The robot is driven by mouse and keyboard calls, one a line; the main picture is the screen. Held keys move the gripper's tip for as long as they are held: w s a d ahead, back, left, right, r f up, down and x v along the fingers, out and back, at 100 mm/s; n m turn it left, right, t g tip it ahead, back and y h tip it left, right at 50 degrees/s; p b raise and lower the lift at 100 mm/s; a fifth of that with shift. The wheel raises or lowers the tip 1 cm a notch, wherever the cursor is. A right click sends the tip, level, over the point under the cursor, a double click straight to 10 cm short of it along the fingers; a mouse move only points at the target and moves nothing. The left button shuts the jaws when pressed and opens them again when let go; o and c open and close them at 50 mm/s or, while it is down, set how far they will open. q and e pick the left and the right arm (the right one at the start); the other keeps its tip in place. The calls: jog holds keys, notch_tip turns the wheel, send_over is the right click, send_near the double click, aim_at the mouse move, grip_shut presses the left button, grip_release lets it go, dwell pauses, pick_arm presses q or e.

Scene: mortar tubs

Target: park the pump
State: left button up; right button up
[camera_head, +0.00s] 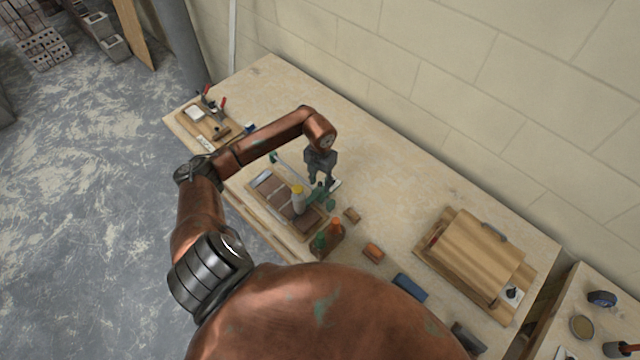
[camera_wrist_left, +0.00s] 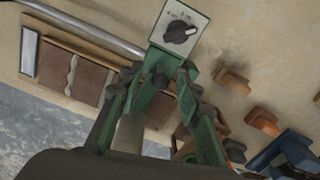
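A green fitting, perhaps the pump (camera_head: 322,195), stands at the tray's right end; it shows between my fingers in the left wrist view (camera_wrist_left: 157,101). A pale panel (camera_wrist_left: 184,19) with a black dial knob (camera_wrist_left: 179,33) sits just beyond my fingertips. The knob's white pointer points to the right and slightly up; the panel's lettering is too small to read. A grey pipe (camera_wrist_left: 88,28) leads to the panel. My left gripper (camera_head: 320,183) reaches down over the green fitting, its fingers (camera_wrist_left: 162,70) apart; contact is unclear. My right gripper is not in view.
A wooden tray (camera_head: 262,199) with brown slabs lies left of the gripper. A yellow-capped bottle (camera_head: 298,199) and an orange-capped bottle (camera_head: 334,232) stand close by. Small blocks (camera_head: 372,253) and a wooden board (camera_head: 470,252) lie to the right. The bench's back strip is clear.

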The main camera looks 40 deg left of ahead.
pick_arm(q)
jog(key=shift+f, duration=1.1)
grip_shut()
